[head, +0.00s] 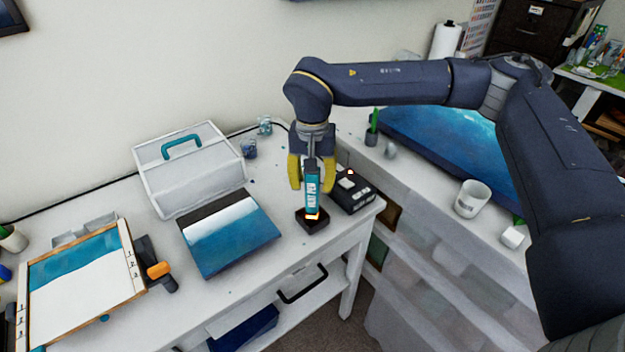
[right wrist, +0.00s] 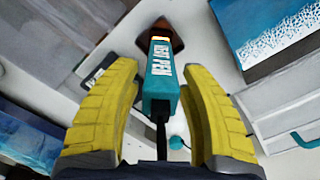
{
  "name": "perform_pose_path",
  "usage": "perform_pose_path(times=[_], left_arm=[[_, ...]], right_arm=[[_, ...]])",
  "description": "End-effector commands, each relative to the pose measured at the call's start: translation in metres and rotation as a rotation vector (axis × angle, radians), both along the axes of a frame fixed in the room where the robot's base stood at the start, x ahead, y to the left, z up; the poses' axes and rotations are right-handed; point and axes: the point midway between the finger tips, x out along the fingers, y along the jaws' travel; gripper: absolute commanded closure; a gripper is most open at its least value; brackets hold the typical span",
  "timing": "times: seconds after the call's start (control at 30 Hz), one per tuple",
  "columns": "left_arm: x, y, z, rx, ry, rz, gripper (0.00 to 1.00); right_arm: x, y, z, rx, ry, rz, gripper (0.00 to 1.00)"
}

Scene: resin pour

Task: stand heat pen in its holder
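The heat pen (head: 312,187) is a teal box-like tool with "HEAT PEN" lettering and a glowing orange tip. It stands roughly upright, tip down, at the small black holder (head: 311,223) near the table's front right corner. The right wrist view shows the pen (right wrist: 161,80) with its tip over the dark holder (right wrist: 176,47); how deep it sits is hard to tell. My right gripper (head: 312,174) is open around the pen. In the right wrist view its yellow fingers (right wrist: 160,115) stand apart from the pen on both sides. My left gripper is out of view.
A black box (head: 357,196) sits right behind the holder. A blue-and-white panel (head: 229,236) and a white toolbox (head: 188,170) with a teal handle lie to the left. A white mug (head: 472,199) stands on the counter at right. The table's front edge is close to the holder.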

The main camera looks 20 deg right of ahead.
Motion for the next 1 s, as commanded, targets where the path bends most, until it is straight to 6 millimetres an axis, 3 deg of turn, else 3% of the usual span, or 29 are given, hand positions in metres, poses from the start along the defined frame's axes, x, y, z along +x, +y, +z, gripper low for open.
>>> perform_pose_path(times=[0.3, 0.47, 1.0], left_arm=[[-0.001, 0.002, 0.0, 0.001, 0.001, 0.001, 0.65], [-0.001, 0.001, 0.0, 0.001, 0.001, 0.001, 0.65], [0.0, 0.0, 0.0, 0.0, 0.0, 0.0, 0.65]], right_arm=[[0.0, 0.0, 0.0, -0.001, 0.0, 0.0, 0.49], [0.0, 0.0, 0.011, 0.0, -0.001, 0.0, 0.49], [0.0, 0.0, 0.097, 0.0, -0.002, -0.001, 0.49]])
